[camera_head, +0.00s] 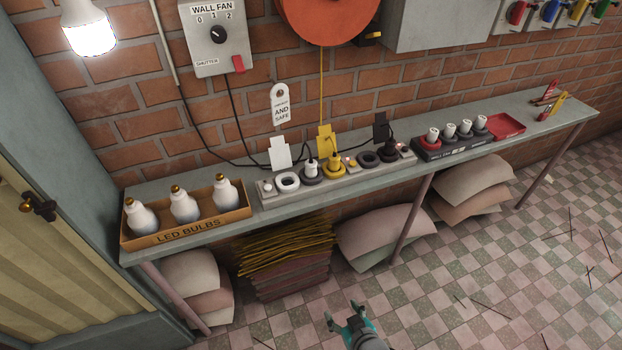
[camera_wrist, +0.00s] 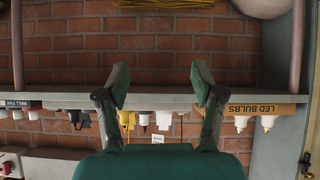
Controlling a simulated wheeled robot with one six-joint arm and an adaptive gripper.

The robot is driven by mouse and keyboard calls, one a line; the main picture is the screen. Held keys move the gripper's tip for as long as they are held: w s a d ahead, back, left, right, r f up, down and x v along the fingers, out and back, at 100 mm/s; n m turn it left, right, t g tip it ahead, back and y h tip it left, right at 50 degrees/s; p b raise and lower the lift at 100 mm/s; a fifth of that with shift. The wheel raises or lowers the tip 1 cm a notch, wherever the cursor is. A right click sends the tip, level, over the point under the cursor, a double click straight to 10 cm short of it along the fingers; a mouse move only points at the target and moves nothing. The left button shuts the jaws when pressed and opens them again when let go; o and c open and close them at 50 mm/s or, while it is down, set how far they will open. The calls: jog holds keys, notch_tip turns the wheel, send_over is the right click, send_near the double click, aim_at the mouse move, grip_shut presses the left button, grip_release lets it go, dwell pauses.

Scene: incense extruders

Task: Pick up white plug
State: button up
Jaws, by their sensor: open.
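The white plug (camera_head: 311,169) stands upright on a dark round socket of the grey socket strip (camera_head: 268,197) on the shelf. In the wrist view, which is upside down, what looks like the white plug (camera_wrist: 144,119) hangs small below the shelf edge, between a yellow plug (camera_wrist: 127,118) and a white tag (camera_wrist: 163,120). My gripper (camera_head: 343,311) is open and empty, out in front of the shelf and well apart from the plug. Its two fingers (camera_wrist: 159,82) spread wide in the wrist view with nothing between them.
On the strip, an empty white ring socket (camera_head: 288,183) is left of the plug; a yellow plug (camera_head: 334,164) and black plug (camera_head: 388,148) are right. The LED bulbs box (camera_head: 190,232) and fuse tray (camera_head: 455,153) flank the strip. Stacked sheets (camera_head: 285,262) lie below the shelf.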

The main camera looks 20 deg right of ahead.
jog(key=w+d+g, duration=0.1)
jog(key=w, duration=1.1)
jog(key=n+g+y, duration=0.1)
jog(key=n+g, duration=0.2)
jog(key=g, duration=0.2)
send_near(312, 162)
jog(key=x, duration=1.1)
jog(key=shift+a+f, duration=0.15)
jog(key=shift+f, duration=0.05)
jog(key=c, duration=1.2)
